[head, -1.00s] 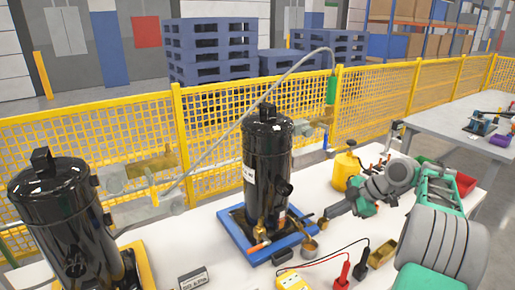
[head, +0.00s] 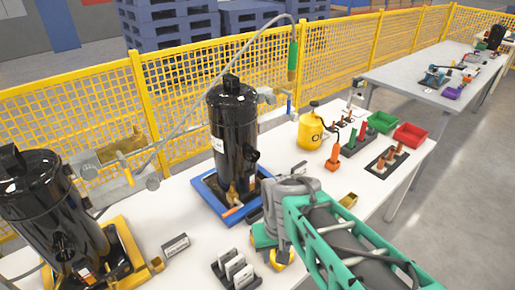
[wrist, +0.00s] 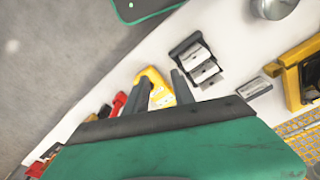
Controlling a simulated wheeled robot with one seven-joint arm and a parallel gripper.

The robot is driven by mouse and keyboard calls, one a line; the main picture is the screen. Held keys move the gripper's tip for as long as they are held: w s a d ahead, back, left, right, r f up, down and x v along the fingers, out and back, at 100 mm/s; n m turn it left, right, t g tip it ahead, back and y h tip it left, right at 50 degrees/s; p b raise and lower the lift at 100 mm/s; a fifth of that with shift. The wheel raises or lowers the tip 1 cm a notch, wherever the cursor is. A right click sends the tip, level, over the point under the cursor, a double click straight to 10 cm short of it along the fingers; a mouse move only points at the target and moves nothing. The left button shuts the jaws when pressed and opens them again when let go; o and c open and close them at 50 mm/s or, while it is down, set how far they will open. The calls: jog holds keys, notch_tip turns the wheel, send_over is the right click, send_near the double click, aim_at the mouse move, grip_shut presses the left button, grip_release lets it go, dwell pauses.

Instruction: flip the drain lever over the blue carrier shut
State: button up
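The blue carrier (head: 209,188) sits on the white table and bears a black cylindrical compressor (head: 232,135). A pipe with valve fittings (head: 265,95) runs behind it near the fence. A small blue lever (head: 289,104) hangs down at the right end of these fittings and seems to be the drain lever; its exact setting is too small to tell.
A yellow multimeter (wrist: 155,88) lies below my fingers. A grey card rack (head: 236,270) stands in front. A second compressor stands on a yellow carrier (head: 128,258) at left. A yellow jug (head: 310,128), a green bin (head: 381,122) and a red bin (head: 411,136) stand behind right.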

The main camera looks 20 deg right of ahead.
jog(key=w+d+f+m+g+p, duration=0.1)
jog(key=w+d+f, duration=0.25)
jog(key=w, duration=0.25)
jog(key=w+d+f+m+y+p, duration=0.1)
jog(key=w+d+f+m, duration=0.15)
jog(key=w+d, duration=0.3)
jog(key=w+d+f+m+g+p, duration=0.1)
jog(key=w+d+f, duration=0.25)
jog(key=w, duration=0.35)
jog(key=w+d+r+m+t, duration=0.2)
jog(key=w+r, duration=0.3)
jog(key=w, duration=0.2)
jog(key=w+d+r+m+t, duration=0.1)
jog(key=w+d+r+m, duration=0.15)
jog(key=w+r, duration=0.4)
jog(key=f+m, duration=0.1)
jog(key=f, duration=0.2)
jog(key=w+a+f+m+p, duration=0.1)
jog(key=f+m, duration=0.1)
jog(key=f, duration=0.1)
jog(key=w+f+m, duration=0.1)
jog(key=f, duration=0.2)
jog(key=shift+a+m, duration=0.3)
jog(key=shift+a, duration=0.05)
